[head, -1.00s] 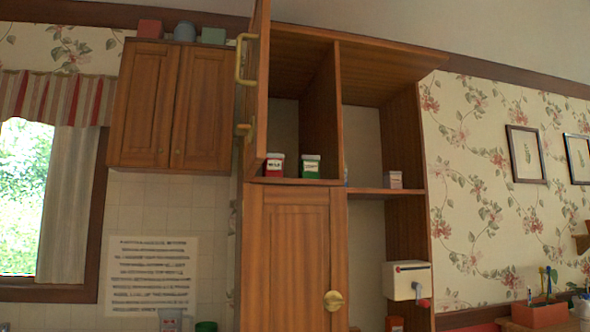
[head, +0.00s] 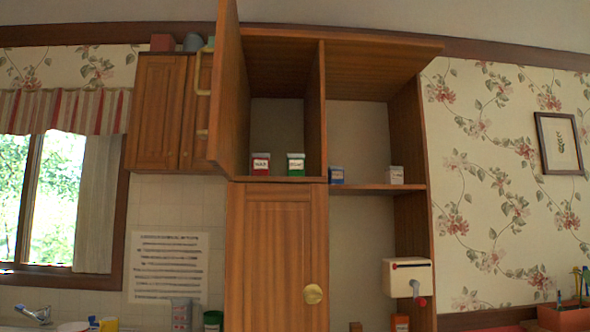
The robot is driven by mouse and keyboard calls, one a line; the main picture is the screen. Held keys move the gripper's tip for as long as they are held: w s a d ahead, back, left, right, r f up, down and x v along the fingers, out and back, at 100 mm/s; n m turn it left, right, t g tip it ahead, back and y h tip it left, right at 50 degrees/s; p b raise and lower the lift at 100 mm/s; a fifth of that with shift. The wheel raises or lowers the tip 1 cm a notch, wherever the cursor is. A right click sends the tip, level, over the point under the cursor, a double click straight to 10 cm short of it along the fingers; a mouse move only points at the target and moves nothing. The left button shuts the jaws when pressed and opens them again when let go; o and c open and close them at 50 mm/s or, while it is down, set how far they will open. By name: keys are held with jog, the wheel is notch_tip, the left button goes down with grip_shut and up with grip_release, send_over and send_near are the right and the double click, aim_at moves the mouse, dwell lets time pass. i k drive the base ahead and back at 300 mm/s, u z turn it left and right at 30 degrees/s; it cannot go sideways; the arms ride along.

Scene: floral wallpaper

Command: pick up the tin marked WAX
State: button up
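A red tin with a white lid and a pale label (head: 261,164) stands in the open upper left compartment of the tall wooden cupboard. Its label seems to read WAX, though the letters are small and blurred. A green tin with a white lid (head: 296,164) stands just to its right, apart from it; I cannot read its label surely. Both stand upright near the front edge of the shelf. My gripper is not in view.
The upper cupboard door (head: 229,95) stands open on the left of that compartment. A divider (head: 316,110) closes its right side. The lower door (head: 278,255) is shut.

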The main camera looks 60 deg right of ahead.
aim_at(261, 161)
jog(key=z, duration=1.45)
